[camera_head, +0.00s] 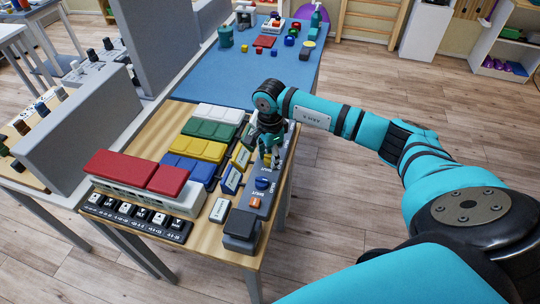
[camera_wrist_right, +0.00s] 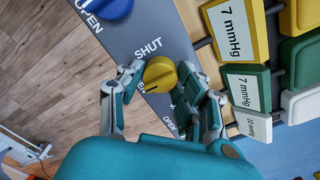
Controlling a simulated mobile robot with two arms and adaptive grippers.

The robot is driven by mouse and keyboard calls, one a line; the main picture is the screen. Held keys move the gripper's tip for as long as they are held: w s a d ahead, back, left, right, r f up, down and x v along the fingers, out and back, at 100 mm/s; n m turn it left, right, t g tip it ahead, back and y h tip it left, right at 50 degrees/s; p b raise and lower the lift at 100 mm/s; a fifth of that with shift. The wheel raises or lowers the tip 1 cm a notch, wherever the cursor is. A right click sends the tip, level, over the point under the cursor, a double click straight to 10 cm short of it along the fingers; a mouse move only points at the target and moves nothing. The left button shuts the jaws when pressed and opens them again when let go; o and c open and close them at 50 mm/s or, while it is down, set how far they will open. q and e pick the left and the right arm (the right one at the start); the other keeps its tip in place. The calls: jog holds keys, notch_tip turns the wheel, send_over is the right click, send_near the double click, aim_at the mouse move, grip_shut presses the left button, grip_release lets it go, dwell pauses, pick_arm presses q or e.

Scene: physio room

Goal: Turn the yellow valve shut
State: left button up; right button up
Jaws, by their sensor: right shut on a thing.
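The yellow valve (camera_wrist_right: 160,74) is a round knob with a raised grip, on a grey panel (camera_wrist_right: 135,25) in the right wrist view. A SHUT label is beside it toward the top, and an OPEN label shows lower down, partly hidden by a finger. My right gripper (camera_wrist_right: 160,72) has its fingers on both sides of the knob and is shut on it. In the head view my right gripper (camera_head: 270,154) points down over the panel strip at the table's right edge and mostly hides the valve. My left gripper is in neither view.
A blue valve (camera_head: 262,183) and an orange one (camera_head: 254,202) are on the same strip, nearer the front. Coloured blocks (camera_head: 198,148) and upright mmHg cards (camera_head: 231,180) stand close on the left. The floor (camera_head: 335,185) right of the table is clear.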

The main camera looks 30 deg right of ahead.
jog(key=m+b, duration=0.1)
jog(key=m, duration=0.3)
jog(key=shift+w+b, duration=0.1)
jog(key=shift+b, duration=0.2)
jog(key=m+b, duration=0.1)
jog(key=m, duration=0.8)
jog(key=shift+r+b, duration=0.1)
jog(key=shift+b, duration=0.25)
jog(key=shift+m, duration=2.3)
jog(key=o, duration=1.2)
jog(key=shift+c, duration=0.2)
